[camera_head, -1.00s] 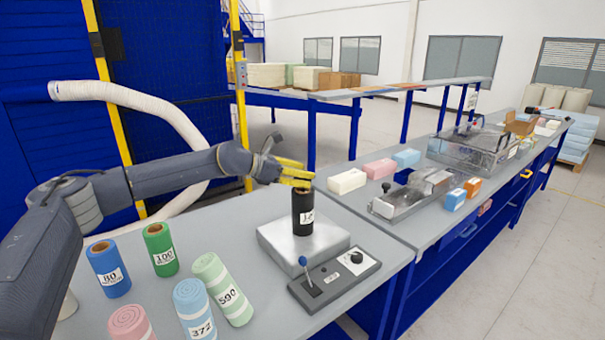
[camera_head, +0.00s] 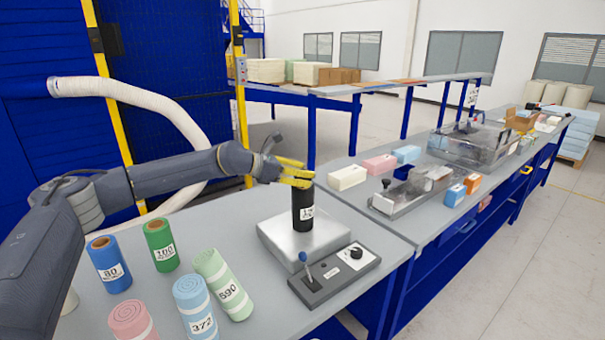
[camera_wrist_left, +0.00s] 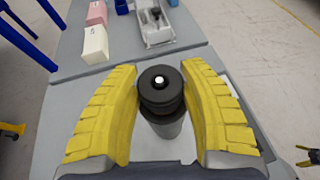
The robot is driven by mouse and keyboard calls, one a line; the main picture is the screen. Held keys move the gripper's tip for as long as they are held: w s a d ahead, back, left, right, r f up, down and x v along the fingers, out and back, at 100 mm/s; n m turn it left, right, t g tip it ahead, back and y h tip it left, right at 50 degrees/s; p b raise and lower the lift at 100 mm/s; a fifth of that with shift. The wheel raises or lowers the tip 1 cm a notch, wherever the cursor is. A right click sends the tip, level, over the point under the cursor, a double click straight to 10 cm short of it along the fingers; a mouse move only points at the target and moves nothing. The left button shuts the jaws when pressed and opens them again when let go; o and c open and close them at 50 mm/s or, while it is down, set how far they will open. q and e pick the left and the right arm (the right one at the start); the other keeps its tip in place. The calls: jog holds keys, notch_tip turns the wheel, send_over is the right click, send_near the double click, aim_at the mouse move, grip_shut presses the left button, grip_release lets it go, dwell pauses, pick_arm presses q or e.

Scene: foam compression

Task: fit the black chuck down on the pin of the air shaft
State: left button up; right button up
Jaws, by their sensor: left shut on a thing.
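The black chuck (camera_head: 302,213) is an upright dark cylinder with a white label, over the silver block (camera_head: 275,240). My left gripper (camera_head: 298,177) has its yellow fingers shut on its upper end. In the left wrist view the fingers stand on both sides of the chuck's round top (camera_wrist_left: 160,92). A small bright spot, which may be the pin's tip, shows in its middle. The rest of the pin is hidden, and I cannot tell how far down the chuck sits. A small dark and yellow piece at the wrist view's right edge may be my right gripper (camera_wrist_left: 308,157).
A control box (camera_head: 333,275) with a blue-knobbed lever stands in front of the silver block. Several foam rolls, such as the green one (camera_head: 222,283), stand or lie at the front left. A metal fixture (camera_head: 412,192) and foam blocks lie on the right bench.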

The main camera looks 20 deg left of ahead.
pick_arm(q)
jog(key=shift+f, duration=0.55)
jog(key=o, duration=1.4)
jog(key=shift+c, duration=0.2)
jog(key=shift+a+r, duration=0.1)
jog(key=s+a+r, duration=0.4)
jog(key=r, duration=0.1)
jog(key=shift+s+a+r, duration=0.15)
jog(key=shift+a+r, duration=0.1)
jog(key=shift+a, duration=0.1)
dwell(0.3)
jog(key=shift+d, duration=0.15)
